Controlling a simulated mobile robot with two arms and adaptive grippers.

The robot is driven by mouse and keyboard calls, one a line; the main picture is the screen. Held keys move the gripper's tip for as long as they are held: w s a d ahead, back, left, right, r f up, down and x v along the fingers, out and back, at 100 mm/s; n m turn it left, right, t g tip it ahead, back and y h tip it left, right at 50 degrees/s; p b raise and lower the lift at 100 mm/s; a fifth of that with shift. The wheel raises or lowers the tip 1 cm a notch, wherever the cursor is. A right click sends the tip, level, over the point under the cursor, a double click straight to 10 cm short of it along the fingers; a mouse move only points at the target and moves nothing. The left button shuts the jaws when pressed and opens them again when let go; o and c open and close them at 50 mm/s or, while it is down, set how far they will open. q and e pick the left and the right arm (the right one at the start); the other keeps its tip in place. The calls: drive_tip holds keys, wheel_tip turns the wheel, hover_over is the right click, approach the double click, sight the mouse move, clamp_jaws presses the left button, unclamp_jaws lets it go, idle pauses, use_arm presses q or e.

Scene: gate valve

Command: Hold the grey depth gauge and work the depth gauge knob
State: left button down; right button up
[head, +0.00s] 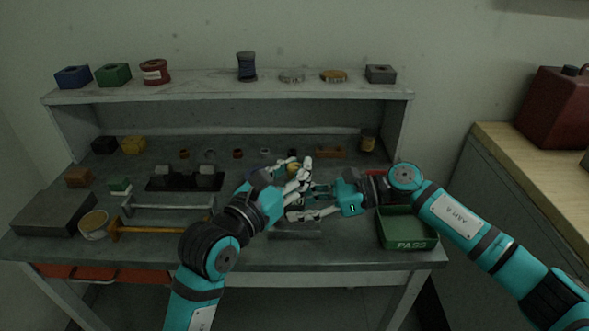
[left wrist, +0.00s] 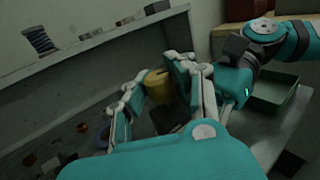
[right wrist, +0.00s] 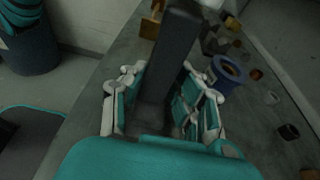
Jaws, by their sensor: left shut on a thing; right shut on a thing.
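The depth gauge (right wrist: 168,55) shows in the right wrist view as a dark grey bar running up between the fingers. My right gripper (right wrist: 160,100) is shut on it; in the head view this gripper (head: 312,202) is low over the bench middle, and its fingers hide most of the gauge. A yellow, brass-like knob (left wrist: 158,86) sits between the fingers of my left gripper (left wrist: 155,92), with a dark part below it. In the head view the left gripper (head: 300,178) is just above and behind the right one, shut on the knob.
A green PASS tray (head: 408,243) stands right of the grippers. A grey flat block (head: 295,232) is in front. Black fixture (head: 185,182) and bar handles (head: 165,233) are left; a shelf (head: 220,90) is behind.

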use_arm(q)
drive_tip(key=shift+a+f, duration=0.1)
idle(0.5)
drive_tip(key=c, duration=1)
unclamp_jaws()
drive_tip(key=v, duration=0.7)
drive_tip(key=shift+s, duration=0.25)
